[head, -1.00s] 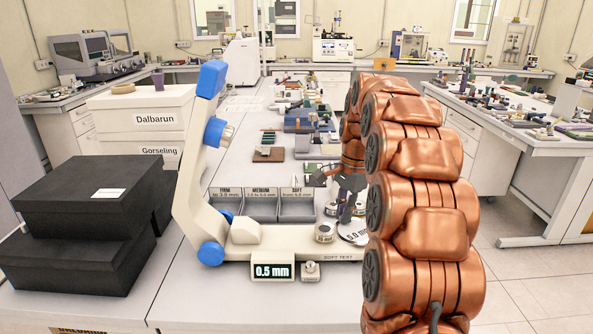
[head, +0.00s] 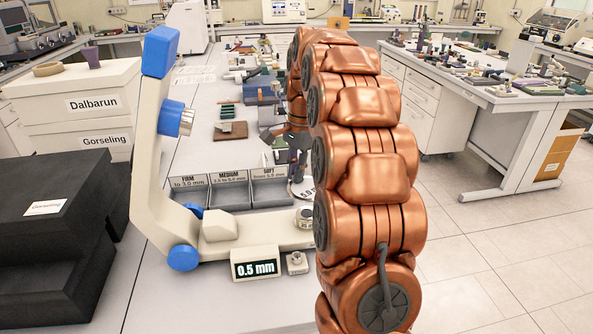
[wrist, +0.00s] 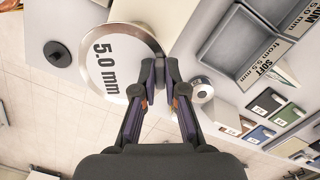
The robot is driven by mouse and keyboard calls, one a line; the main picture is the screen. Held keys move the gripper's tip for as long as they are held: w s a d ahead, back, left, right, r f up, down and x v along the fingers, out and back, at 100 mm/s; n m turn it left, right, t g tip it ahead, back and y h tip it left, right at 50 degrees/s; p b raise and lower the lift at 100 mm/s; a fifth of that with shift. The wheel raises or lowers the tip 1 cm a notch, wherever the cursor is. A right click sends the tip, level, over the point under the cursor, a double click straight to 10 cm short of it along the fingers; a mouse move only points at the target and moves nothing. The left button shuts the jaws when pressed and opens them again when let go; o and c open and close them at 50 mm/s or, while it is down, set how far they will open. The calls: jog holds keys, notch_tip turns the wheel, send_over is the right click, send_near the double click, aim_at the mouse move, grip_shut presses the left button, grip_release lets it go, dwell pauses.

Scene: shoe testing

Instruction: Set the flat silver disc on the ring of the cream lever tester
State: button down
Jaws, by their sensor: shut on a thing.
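The silver-rimmed disc with a white face reading 5.0 mm (wrist: 108,65) is in my gripper (wrist: 161,68), whose fingers are closed at its edge in the wrist view. In the head view a small part of the disc (head: 299,190) shows behind the tester's base, mostly hidden by my arm. The cream lever tester (head: 150,170) stands with its blue-tipped lever raised; its display reads 0.5 mm. Its silver ring (head: 304,213) is at the right end of the base, partly covered by my arm. The disc appears just behind the ring; the height between them is unclear.
Grey trays marked FIRM, MEDIUM and SOFT (head: 230,192) stand behind the tester. A small metal piece (head: 297,262) lies beside the display. Black boxes (head: 50,250) stand at the left. In the wrist view a small round metal piece (wrist: 201,89) is close to the fingers.

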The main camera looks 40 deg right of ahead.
aim_at(297, 189)
jog(key=shift+f+b, duration=1.1)
jog(key=shift+f, duration=1.8)
jog(key=shift+f+b, duration=0.65)
jog(key=shift+f, duration=0.4)
jog(key=c, duration=1.2)
grip_release()
jog(key=shift+o, duration=0.2)
jog(key=shift+r, duration=0.1)
jog(key=r, duration=0.3)
jog(key=d+r, duration=0.1)
jog(key=r, duration=0.7)
jog(key=shift+w+d, duration=0.15)
jog(key=shift+d, duration=0.05)
jog(key=shift+r, duration=0.35)
